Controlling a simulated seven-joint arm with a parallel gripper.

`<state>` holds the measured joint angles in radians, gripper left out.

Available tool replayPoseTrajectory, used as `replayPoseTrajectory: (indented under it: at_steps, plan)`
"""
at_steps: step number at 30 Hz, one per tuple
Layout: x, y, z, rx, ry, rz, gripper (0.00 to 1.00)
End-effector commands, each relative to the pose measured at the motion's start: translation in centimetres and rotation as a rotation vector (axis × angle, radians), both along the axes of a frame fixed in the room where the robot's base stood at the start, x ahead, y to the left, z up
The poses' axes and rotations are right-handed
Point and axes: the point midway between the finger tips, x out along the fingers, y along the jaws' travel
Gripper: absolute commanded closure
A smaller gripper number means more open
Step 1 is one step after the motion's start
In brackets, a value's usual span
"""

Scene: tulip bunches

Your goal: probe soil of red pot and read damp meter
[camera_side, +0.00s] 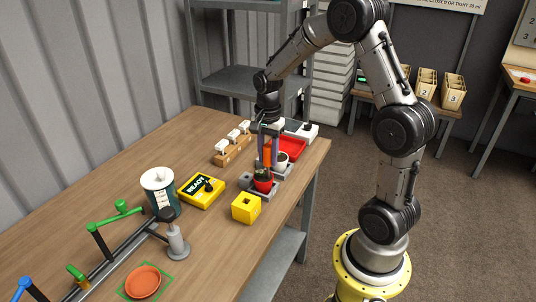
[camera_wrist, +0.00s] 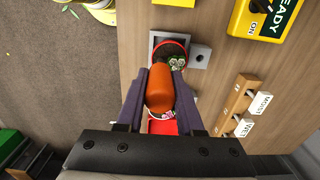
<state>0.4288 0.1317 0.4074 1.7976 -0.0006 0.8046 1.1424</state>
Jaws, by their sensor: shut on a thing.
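The red pot (camera_side: 263,185) holds dark soil and a small plant and stands in a grey holder. In the wrist view the red pot (camera_wrist: 172,43) lies just beyond my fingertips. My gripper (camera_side: 267,166) is shut on an orange rounded handle (camera_wrist: 162,90), seemingly the probe, above or beside the pot. The handle's lower end is hidden, so I cannot tell whether it touches the soil. The yellow damp meter (camera_side: 201,191) reads READY and has a black knob; part of the meter (camera_wrist: 265,16) shows in the wrist view.
A white pot (camera_side: 282,160) and a red tray (camera_side: 291,147) are close behind the gripper. A yellow block with a hole (camera_side: 246,208) stands in front. A wooden rack with white tags (camera_side: 233,149), a teal-and-white canister (camera_side: 159,188) and an orange saucer (camera_side: 143,282) are on the table.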

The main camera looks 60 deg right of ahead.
Motion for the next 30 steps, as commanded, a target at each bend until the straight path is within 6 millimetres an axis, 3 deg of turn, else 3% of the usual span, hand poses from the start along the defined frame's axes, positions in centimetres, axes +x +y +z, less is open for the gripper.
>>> replayPoseTrajectory:
  at_steps: [23, 30]
  plan:
    - [0.0, 0.0, -0.2, 0.0, 0.001, 0.0, 1.0]
    - [0.0, 0.0, 1.0, 0.0, -0.001, 0.0, 1.0]
